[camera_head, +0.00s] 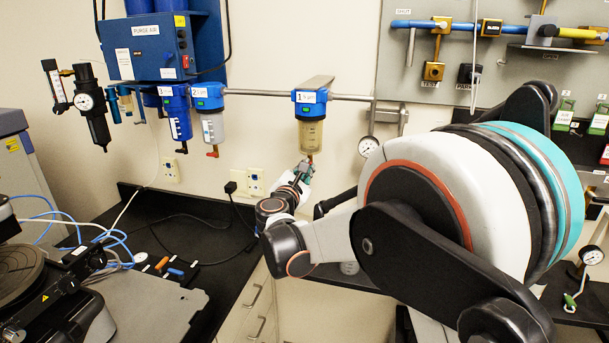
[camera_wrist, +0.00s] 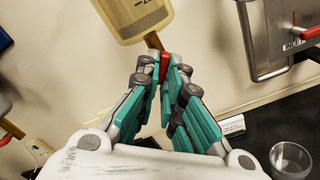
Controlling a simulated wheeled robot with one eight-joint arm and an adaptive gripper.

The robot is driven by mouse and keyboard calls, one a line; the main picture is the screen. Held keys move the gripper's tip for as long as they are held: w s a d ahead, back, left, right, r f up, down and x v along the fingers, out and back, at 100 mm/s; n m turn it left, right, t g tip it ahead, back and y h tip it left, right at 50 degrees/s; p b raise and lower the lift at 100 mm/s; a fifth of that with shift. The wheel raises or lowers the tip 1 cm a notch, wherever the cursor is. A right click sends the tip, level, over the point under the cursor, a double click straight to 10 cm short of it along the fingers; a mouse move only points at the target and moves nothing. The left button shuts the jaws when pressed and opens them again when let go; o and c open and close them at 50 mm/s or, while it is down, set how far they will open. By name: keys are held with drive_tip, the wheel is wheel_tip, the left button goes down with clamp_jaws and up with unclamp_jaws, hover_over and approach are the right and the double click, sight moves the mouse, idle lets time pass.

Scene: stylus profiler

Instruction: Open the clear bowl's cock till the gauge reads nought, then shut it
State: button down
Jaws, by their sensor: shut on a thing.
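A filter with a blue head and a see-through yellowish bowl (camera_head: 310,136) hangs from the wall pipe. Its lower end (camera_wrist: 133,14) shows at the top of the wrist view, with a brass drain stem (camera_wrist: 153,41) below it. A red cock lever (camera_wrist: 164,67) sits at the stem's foot. My gripper (camera_wrist: 163,80) is shut on this red lever, its teal fingers on both sides; they hide part of it. In the head view my gripper (camera_head: 305,169) is just under the bowl. A round white gauge (camera_head: 368,146) hangs right of the bowl; its reading is too small to tell.
Two more filters, one with a blue bowl (camera_head: 180,125) and one with a greyish bowl (camera_head: 212,128), hang to the left. A black bench (camera_head: 215,235) lies below. A glass beaker (camera_wrist: 291,159) stands at lower right in the wrist view.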

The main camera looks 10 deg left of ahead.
drive_tip(key=shift+a+r+m+b, duration=0.1)
drive_tip(key=shift+m+b, duration=0.5)
drive_tip(key=shift+m, duration=1.4)
drive_tip(key=shift+a+r+m+b, duration=0.1)
drive_tip(key=shift+m+b, duration=0.45)
drive_tip(key=shift+m, duration=1.45)
drive_tip(key=shift+d+m, duration=0.1)
drive_tip(key=shift+m, duration=0.6)
drive_tip(key=c, duration=1.7)
unclamp_jaws()
